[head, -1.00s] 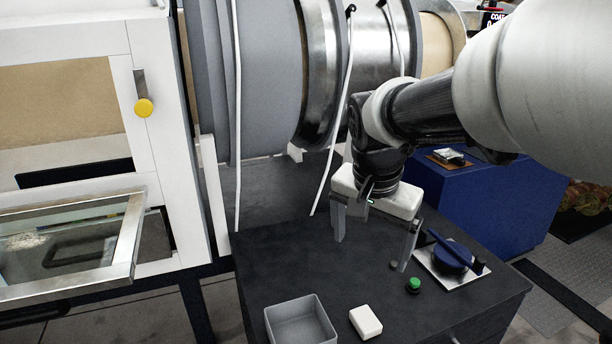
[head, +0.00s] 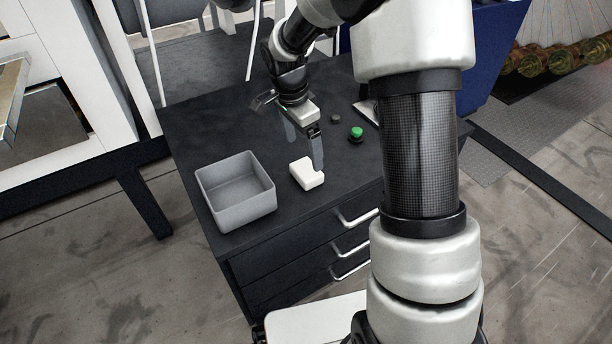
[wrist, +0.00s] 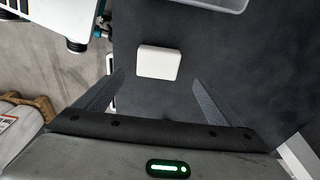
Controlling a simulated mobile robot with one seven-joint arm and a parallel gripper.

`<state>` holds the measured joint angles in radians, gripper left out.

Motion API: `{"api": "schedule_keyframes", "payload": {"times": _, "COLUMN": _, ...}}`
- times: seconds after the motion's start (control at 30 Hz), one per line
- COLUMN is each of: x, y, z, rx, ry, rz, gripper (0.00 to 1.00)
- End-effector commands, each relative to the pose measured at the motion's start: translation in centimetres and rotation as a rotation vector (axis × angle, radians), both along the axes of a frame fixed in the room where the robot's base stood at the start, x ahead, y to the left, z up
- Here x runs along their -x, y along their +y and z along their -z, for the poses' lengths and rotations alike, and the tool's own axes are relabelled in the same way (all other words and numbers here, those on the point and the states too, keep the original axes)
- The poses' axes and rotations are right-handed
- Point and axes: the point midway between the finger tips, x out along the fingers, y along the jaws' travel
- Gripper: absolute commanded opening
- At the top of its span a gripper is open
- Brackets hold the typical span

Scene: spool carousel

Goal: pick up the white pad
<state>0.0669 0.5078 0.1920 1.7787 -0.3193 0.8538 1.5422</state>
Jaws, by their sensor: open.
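The white pad (head: 307,174) lies flat on the dark top of the drawer cabinet, just right of the grey open bin. In the wrist view the pad (wrist: 158,62) lies ahead of the fingertips, roughly centred between them and a little to the left. My gripper (head: 304,154) is open and empty, pointing down above the cabinet, behind the pad in the head view. One finger overlaps the pad's far right corner in that view; I cannot tell any touch. In the wrist view my gripper (wrist: 160,78) has its fingers wide apart.
The grey bin (head: 208,186) stands left of the pad, and its edge shows in the wrist view. A green button (head: 356,133) and a small dark knob (head: 336,118) are on the cabinet top (head: 190,130) to the right. Drawer handles (head: 355,219) stick out in front.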

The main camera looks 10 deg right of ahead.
Motion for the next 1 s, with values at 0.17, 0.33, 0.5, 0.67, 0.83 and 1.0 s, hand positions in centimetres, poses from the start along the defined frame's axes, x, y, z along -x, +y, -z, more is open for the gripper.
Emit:
{"api": "schedule_keyframes", "payload": {"times": 0.17, "x": -0.1, "y": -0.3, "z": 2.2, "rx": 0.000, "ry": 0.000, "rz": -0.001, "gripper": 0.88}}
{"api": "schedule_keyframes", "payload": {"times": 0.33, "x": -0.1, "y": -0.3, "z": 2.9, "rx": 0.000, "ry": -0.001, "rz": -0.001, "gripper": 0.88}}
{"api": "schedule_keyframes", "payload": {"times": 0.5, "x": 0.4, "y": -0.3, "z": 5.3, "rx": 0.000, "ry": 0.002, "rz": -0.001, "gripper": 0.88}}
{"api": "schedule_keyframes", "payload": {"times": 0.67, "x": 0.4, "y": -0.5, "z": 7.4, "rx": -0.001, "ry": 0.000, "rz": 0.000, "gripper": 0.88}}
{"api": "schedule_keyframes", "payload": {"times": 0.83, "x": 0.3, "y": -0.6, "z": 7.7, "rx": -0.001, "ry": -0.002, "rz": 0.000, "gripper": 0.88}}
{"api": "schedule_keyframes", "payload": {"times": 1.0, "x": 0.3, "y": -0.6, "z": 7.6, "rx": -0.001, "ry": -0.002, "rz": 0.000, "gripper": 0.75}}
